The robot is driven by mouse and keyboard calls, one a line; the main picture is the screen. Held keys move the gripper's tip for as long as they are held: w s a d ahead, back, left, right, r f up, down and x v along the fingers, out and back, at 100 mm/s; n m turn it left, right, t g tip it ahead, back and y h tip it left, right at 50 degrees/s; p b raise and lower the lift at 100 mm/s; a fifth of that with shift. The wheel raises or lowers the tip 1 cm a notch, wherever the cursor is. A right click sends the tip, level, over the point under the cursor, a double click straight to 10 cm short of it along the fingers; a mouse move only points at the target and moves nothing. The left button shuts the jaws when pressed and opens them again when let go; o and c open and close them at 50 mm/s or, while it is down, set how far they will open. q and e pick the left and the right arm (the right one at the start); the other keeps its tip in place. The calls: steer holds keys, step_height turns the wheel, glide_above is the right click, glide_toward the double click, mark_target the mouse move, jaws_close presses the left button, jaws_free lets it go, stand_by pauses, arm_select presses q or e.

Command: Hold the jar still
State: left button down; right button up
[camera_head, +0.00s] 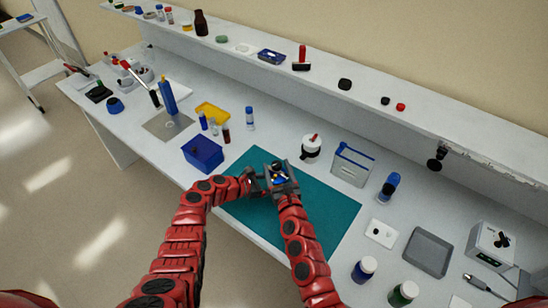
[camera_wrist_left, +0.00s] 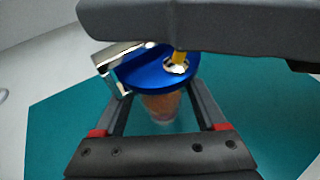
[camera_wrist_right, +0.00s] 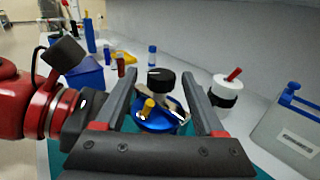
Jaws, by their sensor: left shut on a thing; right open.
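The jar (camera_wrist_left: 162,106) has a clear body with pinkish-orange contents. It stands on or just above the teal mat. Its round blue lid (camera_wrist_right: 155,122) carries a yellow post and a metal clasp. My left gripper (camera_wrist_left: 160,100) is shut on the jar, a finger on each side below the lid. My right gripper (camera_wrist_right: 160,105) is open above the lid, its fingers apart on either side of it. In the head view my right gripper (camera_head: 282,176) hides most of the jar, and my left gripper (camera_head: 258,184) comes in beside it.
The teal mat (camera_head: 335,208) is mostly bare right of the jar. A blue box (camera_head: 203,153) stands left, a white pot with a red-tipped top (camera_head: 311,150) behind, and a blue-handled rack (camera_head: 352,165) behind right. Bottles and a grey tray (camera_head: 427,251) stand right.

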mark_target(275, 162)
steer(key=x, duration=0.3)
steer(key=shift+w+a, duration=0.15)
steer(key=shift+w, duration=0.7)
jaws_close()
